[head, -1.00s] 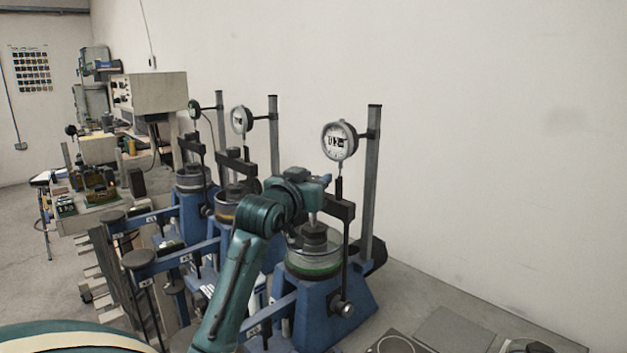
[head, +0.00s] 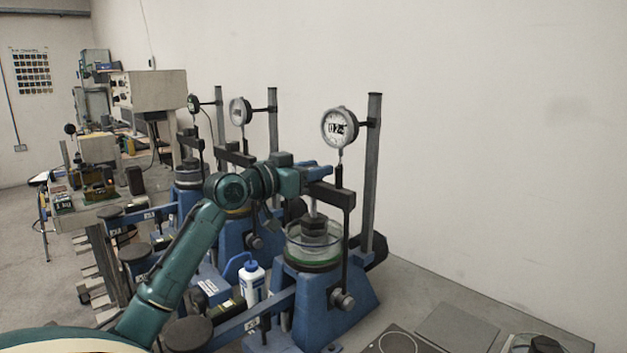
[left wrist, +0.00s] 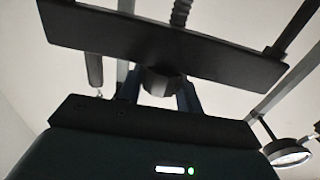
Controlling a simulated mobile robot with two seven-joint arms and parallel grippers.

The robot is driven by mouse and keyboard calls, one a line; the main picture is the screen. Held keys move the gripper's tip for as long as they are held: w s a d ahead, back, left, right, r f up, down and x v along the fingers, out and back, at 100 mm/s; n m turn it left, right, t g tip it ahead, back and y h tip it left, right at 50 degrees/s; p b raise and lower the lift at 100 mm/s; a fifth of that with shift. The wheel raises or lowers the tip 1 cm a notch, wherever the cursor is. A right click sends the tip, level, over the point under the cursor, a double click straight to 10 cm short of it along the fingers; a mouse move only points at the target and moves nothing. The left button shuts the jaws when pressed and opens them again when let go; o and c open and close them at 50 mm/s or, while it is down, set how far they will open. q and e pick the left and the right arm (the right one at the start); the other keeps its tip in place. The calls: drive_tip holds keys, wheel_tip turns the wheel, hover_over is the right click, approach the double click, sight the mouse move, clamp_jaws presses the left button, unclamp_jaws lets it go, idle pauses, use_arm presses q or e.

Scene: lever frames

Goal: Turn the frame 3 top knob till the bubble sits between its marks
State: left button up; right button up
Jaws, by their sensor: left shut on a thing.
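The nearest lever frame (head: 325,305), in blue, stands right of centre in the head view; I take it for frame 3, though no number is readable. Its dark crossbar (head: 343,198) sits above a clear round cell (head: 312,252). My left gripper (head: 322,171) reaches to the top of this crossbar from the left. In the left wrist view, the two fingers (left wrist: 168,93) are shut on a small grey faceted knob (left wrist: 158,80) beside the dark crossbar (left wrist: 165,43). The fingers hide the knob in the head view. I cannot make out the bubble or its marks. My right gripper is not in view.
A dial gauge (head: 340,128) on a grey post (head: 372,170) stands just behind the crossbar. Two similar frames with gauges stand farther left. A white bottle (head: 251,282) with a blue cap stands between frames. A flat grey plate (head: 458,328) lies at front right.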

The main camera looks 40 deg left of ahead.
use_arm(q)
drive_tip(key=shift+m+g+h+b, duration=0.3)
drive_tip(key=shift+m+h+b, duration=0.6)
drive_tip(key=shift+h+b, duration=0.4)
drive_tip(key=shift+h, duration=0.4)
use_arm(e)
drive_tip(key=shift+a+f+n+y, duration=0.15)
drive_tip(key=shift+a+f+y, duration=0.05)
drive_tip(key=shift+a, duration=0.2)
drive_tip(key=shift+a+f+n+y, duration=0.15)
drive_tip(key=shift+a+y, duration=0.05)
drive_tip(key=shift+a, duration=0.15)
use_arm(q)
drive_tip(key=shift+m, duration=0.3)
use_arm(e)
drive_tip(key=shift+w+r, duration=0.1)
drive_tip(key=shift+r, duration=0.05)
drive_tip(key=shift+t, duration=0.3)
use_arm(q)
drive_tip(key=o, duration=1)
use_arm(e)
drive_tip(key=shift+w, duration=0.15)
